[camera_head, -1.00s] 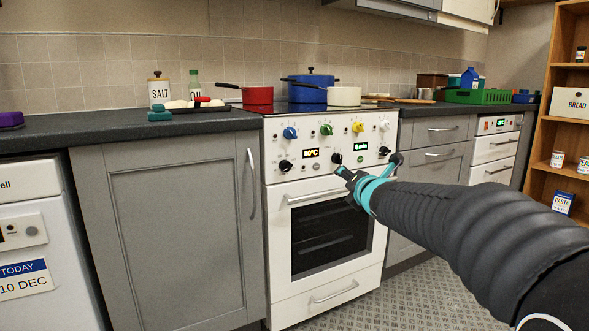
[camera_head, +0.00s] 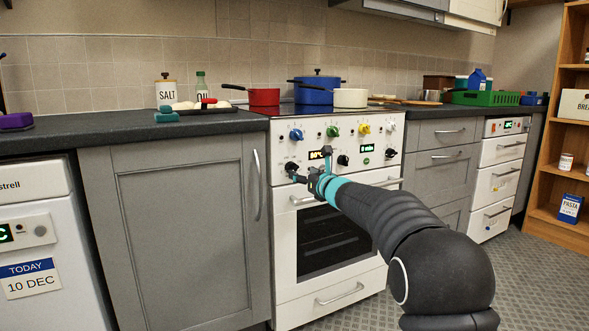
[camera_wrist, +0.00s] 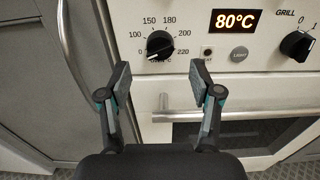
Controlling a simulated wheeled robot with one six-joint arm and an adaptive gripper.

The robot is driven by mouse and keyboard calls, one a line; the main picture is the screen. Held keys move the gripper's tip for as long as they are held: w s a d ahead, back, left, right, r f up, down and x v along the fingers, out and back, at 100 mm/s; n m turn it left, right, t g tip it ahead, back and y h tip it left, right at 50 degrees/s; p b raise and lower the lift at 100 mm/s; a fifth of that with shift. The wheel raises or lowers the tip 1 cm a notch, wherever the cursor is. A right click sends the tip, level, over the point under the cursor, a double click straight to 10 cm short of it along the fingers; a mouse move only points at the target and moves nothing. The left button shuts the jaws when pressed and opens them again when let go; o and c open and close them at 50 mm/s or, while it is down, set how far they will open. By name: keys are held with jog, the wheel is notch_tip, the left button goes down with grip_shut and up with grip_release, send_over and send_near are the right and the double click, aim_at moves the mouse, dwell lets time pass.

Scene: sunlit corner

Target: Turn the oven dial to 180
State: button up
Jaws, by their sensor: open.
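The oven dial (camera_wrist: 159,45) is a black round knob with a white pointer mark, on the white oven panel. The oven display (camera_wrist: 235,21) reads 80°C. My gripper (camera_wrist: 158,75) is open, its two fingers apart and empty, just below and in front of the dial. In the head view my gripper (camera_head: 308,168) is at the left of the oven's control panel.
The oven door handle (camera_wrist: 230,115) sticks out below the dial. The grill knob (camera_wrist: 296,45) is at the right, with a light button (camera_wrist: 239,54) between. Coloured hob knobs, including a blue one (camera_head: 296,135), sit above. A grey cupboard (camera_head: 180,230) stands left.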

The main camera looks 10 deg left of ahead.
aim_at(295, 168)
jog(key=shift+p+x, duration=0.95)
jog(key=shift+x, duration=2.2)
jog(key=c, duration=1.1)
